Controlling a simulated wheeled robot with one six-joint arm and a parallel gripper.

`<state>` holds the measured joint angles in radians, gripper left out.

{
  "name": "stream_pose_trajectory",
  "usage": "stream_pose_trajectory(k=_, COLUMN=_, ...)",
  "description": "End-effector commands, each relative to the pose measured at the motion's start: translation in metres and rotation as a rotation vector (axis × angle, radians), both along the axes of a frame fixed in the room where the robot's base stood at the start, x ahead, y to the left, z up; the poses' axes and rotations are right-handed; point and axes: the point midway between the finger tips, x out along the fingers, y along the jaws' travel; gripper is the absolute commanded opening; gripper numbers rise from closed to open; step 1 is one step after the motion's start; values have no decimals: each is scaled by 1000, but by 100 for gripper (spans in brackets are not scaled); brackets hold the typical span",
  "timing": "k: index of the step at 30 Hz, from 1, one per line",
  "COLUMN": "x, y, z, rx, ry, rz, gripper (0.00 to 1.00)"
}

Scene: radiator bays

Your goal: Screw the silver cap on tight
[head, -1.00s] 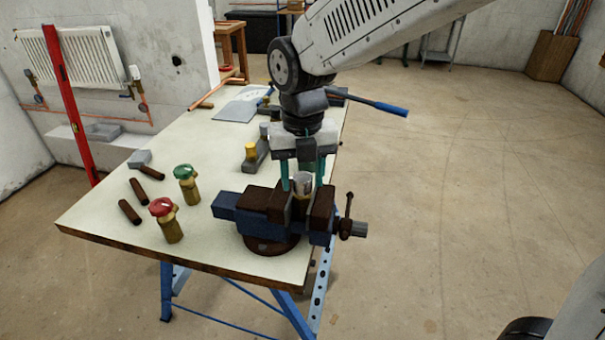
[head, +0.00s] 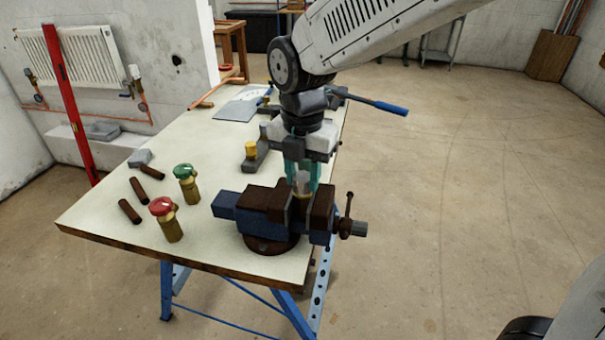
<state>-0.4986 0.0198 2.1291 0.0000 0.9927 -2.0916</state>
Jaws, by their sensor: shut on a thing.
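The silver cap (head: 302,182) sits upright at the top of the vise jaws, between my gripper's fingers. My gripper (head: 302,182) points straight down over the vise, and its teal fingers are shut on the silver cap. The blue and brown vise (head: 255,207) stands at the right edge of the workbench. A small part of a brass body (head: 302,198) shows between the jaws below the cap. The threads are hidden, so I cannot tell how far the cap is screwed down.
On the bench (head: 110,213) stand a red-capped brass valve (head: 170,225) and a green-capped one (head: 188,187) left of the vise. A yellow-topped piece (head: 251,150) is behind it. A blue-handled tool (head: 380,105) juts past the right edge. Open floor lies right.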

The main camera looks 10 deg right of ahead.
Motion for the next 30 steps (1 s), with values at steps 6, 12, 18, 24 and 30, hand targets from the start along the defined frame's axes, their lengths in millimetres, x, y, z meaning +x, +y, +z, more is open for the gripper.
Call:
stream_pose_trajectory(k=6, x=0, y=0, z=0, rx=0, ry=0, rz=-342, gripper=4)
stream_pose_trajectory(k=12, x=0, y=0, z=0, rx=0, ry=0, rz=-659, gripper=4)
stream_pose_trajectory(k=18, x=0, y=0, z=-1, rx=0, ry=0, rz=-975, gripper=4)
stream_pose_trajectory(k=24, x=0, y=0, z=-1, rx=0, ry=0, rz=-1292, gripper=4)
stream_pose_trajectory(k=30, x=0, y=0, z=-1, rx=0, ry=0, rz=-1609, gripper=4)
